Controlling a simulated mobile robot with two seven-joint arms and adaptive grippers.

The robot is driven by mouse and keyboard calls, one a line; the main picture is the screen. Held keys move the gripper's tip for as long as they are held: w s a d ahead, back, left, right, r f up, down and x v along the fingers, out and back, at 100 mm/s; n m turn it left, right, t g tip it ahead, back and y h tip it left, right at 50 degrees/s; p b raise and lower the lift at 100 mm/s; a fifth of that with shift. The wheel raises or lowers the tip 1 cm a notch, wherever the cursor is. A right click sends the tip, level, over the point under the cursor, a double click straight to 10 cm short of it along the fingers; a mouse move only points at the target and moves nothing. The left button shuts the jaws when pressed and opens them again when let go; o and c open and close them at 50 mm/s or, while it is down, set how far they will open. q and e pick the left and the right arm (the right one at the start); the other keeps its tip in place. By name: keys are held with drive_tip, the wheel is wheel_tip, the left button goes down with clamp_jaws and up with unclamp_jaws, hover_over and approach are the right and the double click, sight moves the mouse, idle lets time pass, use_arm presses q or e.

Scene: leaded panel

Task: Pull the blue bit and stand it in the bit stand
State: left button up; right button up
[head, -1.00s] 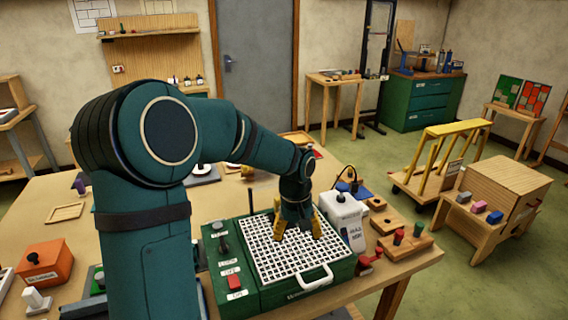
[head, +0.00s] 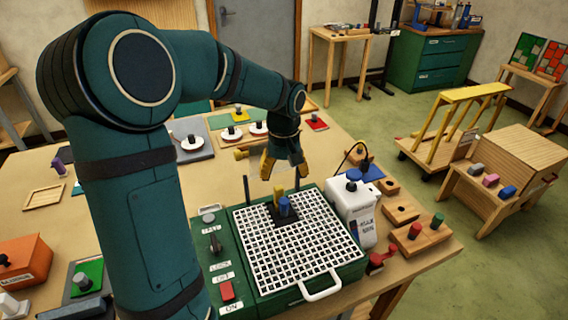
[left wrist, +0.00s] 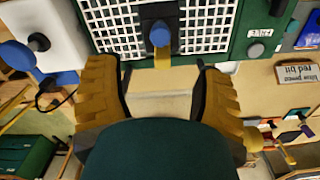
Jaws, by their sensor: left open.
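The blue bit (head: 284,206) stands upright at a dark square plate (head: 283,219) on the white grid top (head: 290,255) of a green machine (head: 235,268). A small yellow part stands right beside it. The blue bit also shows in the left wrist view (left wrist: 160,35), beyond the gap between my fingers. My left gripper (head: 284,174) is open and empty, above and behind the bit, apart from it. Its yellow fingers show spread in the left wrist view (left wrist: 157,70). A wooden block (head: 431,243) holding a red and a green bit, seemingly the bit stand, is at the right.
A white bottle-like unit (head: 352,210) with a blue knob stands between the machine and the wooden blocks (head: 402,215). Two dark posts rise at the machine's back. The table's left middle is fairly clear.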

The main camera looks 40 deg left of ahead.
sight(284, 200)
use_arm(q)
wheel_tip(284, 200, down, 12)
drive_tip(key=shift+f+b, duration=0.1)
drive_tip(key=shift+b, duration=0.45)
drive_tip(key=shift+c, duration=0.2)
clamp_jaws()
